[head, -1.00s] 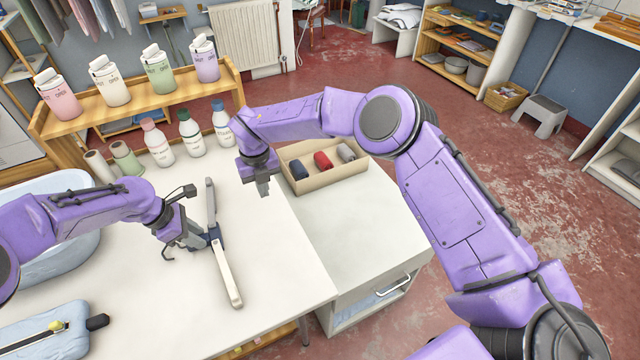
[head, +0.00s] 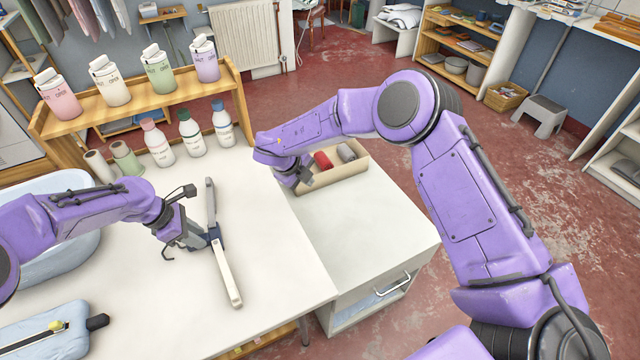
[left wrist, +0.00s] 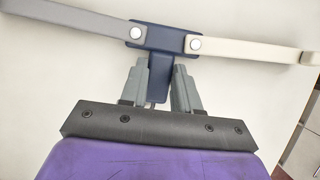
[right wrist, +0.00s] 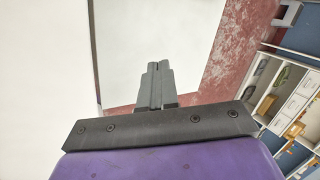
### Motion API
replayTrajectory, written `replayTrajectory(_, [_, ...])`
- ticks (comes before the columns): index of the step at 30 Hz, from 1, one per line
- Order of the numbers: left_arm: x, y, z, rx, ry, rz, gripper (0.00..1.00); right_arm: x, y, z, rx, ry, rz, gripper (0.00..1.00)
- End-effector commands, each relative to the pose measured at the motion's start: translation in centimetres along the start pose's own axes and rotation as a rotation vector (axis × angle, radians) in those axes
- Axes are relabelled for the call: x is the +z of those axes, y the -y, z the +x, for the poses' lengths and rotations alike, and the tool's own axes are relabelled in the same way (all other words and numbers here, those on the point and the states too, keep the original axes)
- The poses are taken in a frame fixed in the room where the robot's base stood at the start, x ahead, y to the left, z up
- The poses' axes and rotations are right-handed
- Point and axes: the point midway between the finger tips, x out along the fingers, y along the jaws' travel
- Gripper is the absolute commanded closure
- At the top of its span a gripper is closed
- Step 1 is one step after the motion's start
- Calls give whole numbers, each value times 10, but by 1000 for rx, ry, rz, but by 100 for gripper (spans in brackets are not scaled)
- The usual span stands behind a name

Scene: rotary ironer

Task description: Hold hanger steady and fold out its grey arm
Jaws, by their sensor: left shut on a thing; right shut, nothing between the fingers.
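The hanger lies on the white table, with a dark blue centre piece (left wrist: 158,45), a grey arm (left wrist: 75,20) and a cream arm (left wrist: 255,46). Both arms are spread out to opposite sides in the left wrist view. In the head view, the cream arm (head: 228,273) points to the front and the grey arm (head: 210,203) to the back. My left gripper (head: 200,236) is shut on the stem of the centre piece; it also shows in the left wrist view (left wrist: 160,84). My right gripper (head: 304,184) is shut and empty, at the front of the cardboard tray, away from the hanger.
The cardboard tray (head: 335,182) holds rolled cloths at the right. Several bottles (head: 190,137) stand behind the hanger, before a wooden shelf (head: 130,110). A blue basin (head: 60,255) and a padded board (head: 45,335) are at the left. The front right table area is clear.

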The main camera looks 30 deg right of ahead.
Motion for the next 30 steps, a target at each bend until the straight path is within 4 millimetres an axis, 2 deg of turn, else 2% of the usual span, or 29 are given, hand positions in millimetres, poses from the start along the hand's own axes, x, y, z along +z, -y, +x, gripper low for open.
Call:
replayTrajectory(3, [0, 0, 0, 0, 0, 0, 100, -12, 6, 20, -72, 11, -96, 100])
replayTrajectory(7, [0, 0, 0, 0, 0, 0, 100, -19, 10, 34, -119, 21, -169, 100])
replayTrajectory(17, [0, 0, 0, 0, 0, 0, 100, -23, 12, 40, -139, 27, -206, 100])
replayTrajectory(18, [0, 0, 0, 0, 0, 0, 66, -23, 12, 40, -139, 27, -205, 100])
replayTrajectory(21, [0, 0, 0, 0, 0, 0, 39, -22, 12, 40, -139, 27, -205, 100])
replayTrajectory(30, [0, 0, -3, 2, 0, 0, 39, -22, 12, 40, -139, 26, -204, 100])
